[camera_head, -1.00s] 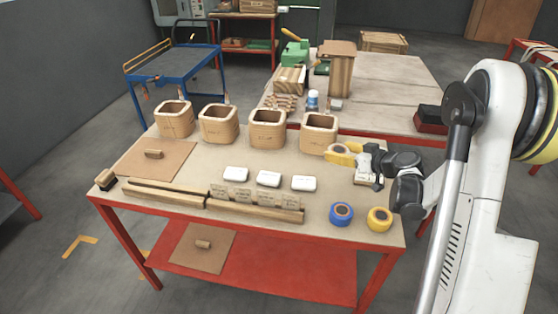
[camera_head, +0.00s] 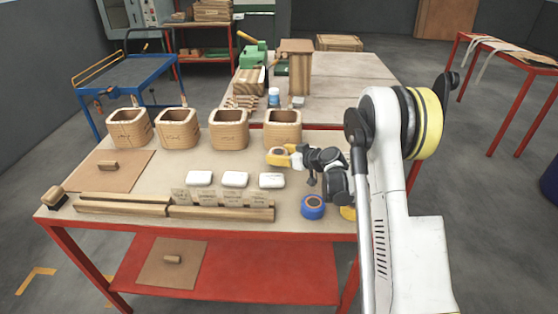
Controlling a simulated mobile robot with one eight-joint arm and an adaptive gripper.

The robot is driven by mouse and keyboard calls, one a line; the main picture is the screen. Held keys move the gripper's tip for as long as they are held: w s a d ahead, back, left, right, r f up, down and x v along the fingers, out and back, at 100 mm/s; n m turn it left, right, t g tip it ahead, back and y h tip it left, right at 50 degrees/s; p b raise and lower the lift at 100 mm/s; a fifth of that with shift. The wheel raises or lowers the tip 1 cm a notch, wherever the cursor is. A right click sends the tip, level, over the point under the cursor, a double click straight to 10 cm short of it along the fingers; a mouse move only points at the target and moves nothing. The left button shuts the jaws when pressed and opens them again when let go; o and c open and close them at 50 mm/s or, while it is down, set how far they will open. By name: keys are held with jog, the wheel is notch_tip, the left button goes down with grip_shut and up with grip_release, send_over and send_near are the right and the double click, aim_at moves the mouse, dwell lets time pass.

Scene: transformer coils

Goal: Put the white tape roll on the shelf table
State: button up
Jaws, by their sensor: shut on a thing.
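My gripper (camera_head: 279,156), with yellow fingers, is shut on a small pale ring with a brownish centre, apparently the white tape roll (camera_head: 278,151). The fingers hide most of it. The gripper is over the right part of the near red-framed table (camera_head: 130,208), just in front of the rightmost wooden box. This table has a red lower shelf (camera_head: 235,268). Another red-framed shelf table (camera_head: 200,56) stands at the back with crates and green items. I cannot tell which one the task names.
Several open wooden boxes (camera_head: 228,130), white blocks (camera_head: 235,179), wooden bars (camera_head: 125,205) and a blue tape roll (camera_head: 313,207) are on the near table. A yellow roll (camera_head: 348,213) is partly behind my arm. A blue cart (camera_head: 130,78) stands left.

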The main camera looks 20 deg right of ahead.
jog(key=shift+f, duration=0.6)
jog(key=shift+r, duration=0.15)
jog(key=o, duration=1.2)
